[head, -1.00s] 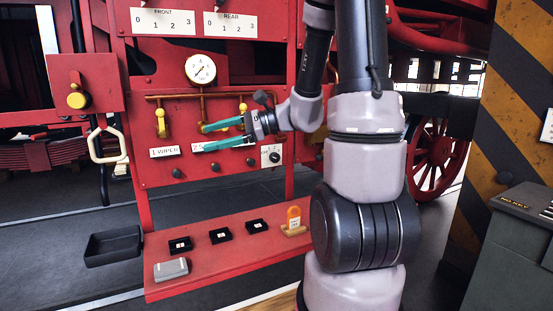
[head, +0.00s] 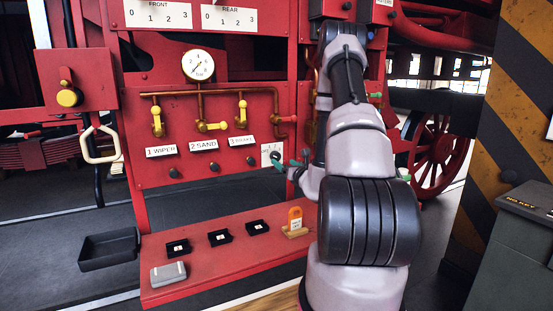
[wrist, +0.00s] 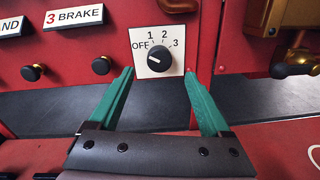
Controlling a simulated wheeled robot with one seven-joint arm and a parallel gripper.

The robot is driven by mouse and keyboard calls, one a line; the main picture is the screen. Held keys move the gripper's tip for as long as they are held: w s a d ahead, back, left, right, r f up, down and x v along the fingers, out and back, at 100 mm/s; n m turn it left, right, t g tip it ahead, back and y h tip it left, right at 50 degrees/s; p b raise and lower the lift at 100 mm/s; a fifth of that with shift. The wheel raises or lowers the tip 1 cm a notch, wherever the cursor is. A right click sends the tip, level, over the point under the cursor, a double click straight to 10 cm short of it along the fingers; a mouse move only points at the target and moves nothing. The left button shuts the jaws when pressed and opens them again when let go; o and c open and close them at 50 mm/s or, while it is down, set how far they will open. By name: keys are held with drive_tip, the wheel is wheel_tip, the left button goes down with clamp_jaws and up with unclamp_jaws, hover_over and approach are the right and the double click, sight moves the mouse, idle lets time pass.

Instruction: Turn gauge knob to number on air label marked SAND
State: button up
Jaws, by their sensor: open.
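The gauge knob (wrist: 159,61) is a black dial on a white plate marked OFF, 1, 2 and 3. Its white mark points to the left, toward OFF. In the head view the plate (head: 268,151) is at the right of the red panel, with the knob partly hidden by my gripper. The air label (head: 203,145) reads "2 SAND" and is the middle of three labels. My gripper (wrist: 158,76) is open, its green fingers on the left and right of the knob, just below the plate in the wrist view; contact cannot be told.
The round gauge (head: 198,66) sits above yellow valves; the SAND valve handle (head: 212,126) lies sideways. A "3 BRAKE" label (wrist: 73,17) and black buttons (wrist: 101,65) are left of the knob. A red shelf (head: 215,270) with small black trays lies below.

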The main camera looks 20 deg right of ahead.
sight(277, 157)
drive_tip(key=w, duration=0.7)
drive_tip(key=shift+w, duration=0.3)
clamp_jaws()
